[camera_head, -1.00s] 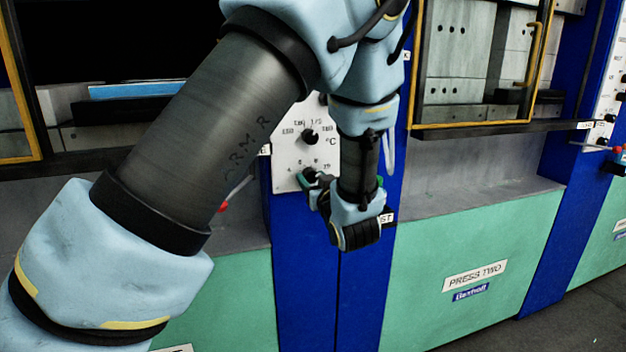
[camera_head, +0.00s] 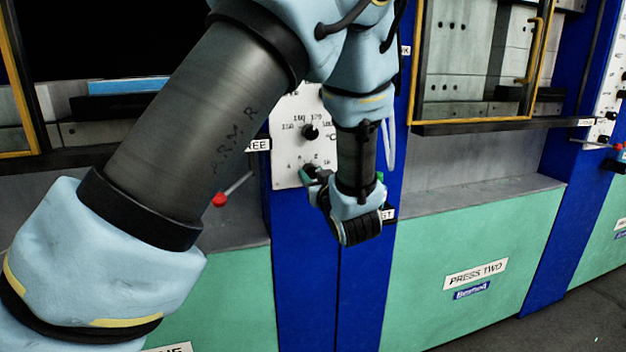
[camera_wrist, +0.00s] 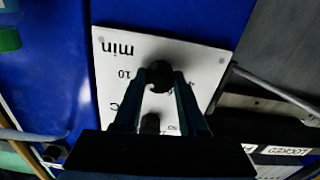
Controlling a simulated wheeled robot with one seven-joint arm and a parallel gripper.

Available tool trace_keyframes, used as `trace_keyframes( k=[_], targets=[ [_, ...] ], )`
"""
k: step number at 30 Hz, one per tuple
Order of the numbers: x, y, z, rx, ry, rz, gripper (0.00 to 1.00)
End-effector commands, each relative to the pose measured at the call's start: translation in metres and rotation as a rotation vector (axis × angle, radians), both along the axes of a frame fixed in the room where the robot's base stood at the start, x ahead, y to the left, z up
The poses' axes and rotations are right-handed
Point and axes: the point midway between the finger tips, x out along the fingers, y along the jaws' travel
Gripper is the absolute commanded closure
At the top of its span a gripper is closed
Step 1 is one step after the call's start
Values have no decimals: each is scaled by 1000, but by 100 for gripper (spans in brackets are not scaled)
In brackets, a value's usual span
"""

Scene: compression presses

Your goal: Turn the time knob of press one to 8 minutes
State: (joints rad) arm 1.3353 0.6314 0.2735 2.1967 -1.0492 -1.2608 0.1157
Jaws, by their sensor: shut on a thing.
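The white control panel (camera_head: 290,150) of press one is on the blue column, left of my forearm. Its lower dial carries the black time knob (camera_wrist: 159,76), under the "min" label in the wrist view, where the panel appears upside down with a "10" mark beside the knob. My gripper (camera_head: 314,176) is at this lower dial, its fingers closed on either side of the knob. The knob's pointer and exact setting cannot be read. The upper temperature knob (camera_head: 310,132) is free above; it also shows between the finger bases in the wrist view (camera_wrist: 150,122).
A red-tipped lever (camera_head: 219,200) sticks out left of the panel. A green button (camera_head: 380,177) is close to my wrist on the right. Press two (camera_head: 475,240) stands to the right. My forearm covers much of press one.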

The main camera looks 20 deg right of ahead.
Motion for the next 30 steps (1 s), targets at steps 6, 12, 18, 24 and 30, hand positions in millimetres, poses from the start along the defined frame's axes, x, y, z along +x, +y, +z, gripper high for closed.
trace_keyframes(
  k=[6, 12, 18, 24, 30],
  targets=[
    [1, 0, -5, -160, 17, 1, 100],
    [0, 0, -6, -332, 39, 0, 100],
    [0, 1, -5, -486, 56, 2, 100],
    [0, 0, -4, -601, 71, 2, 100],
    [0, 0, -2, -668, 81, 1, 100]
  ],
)
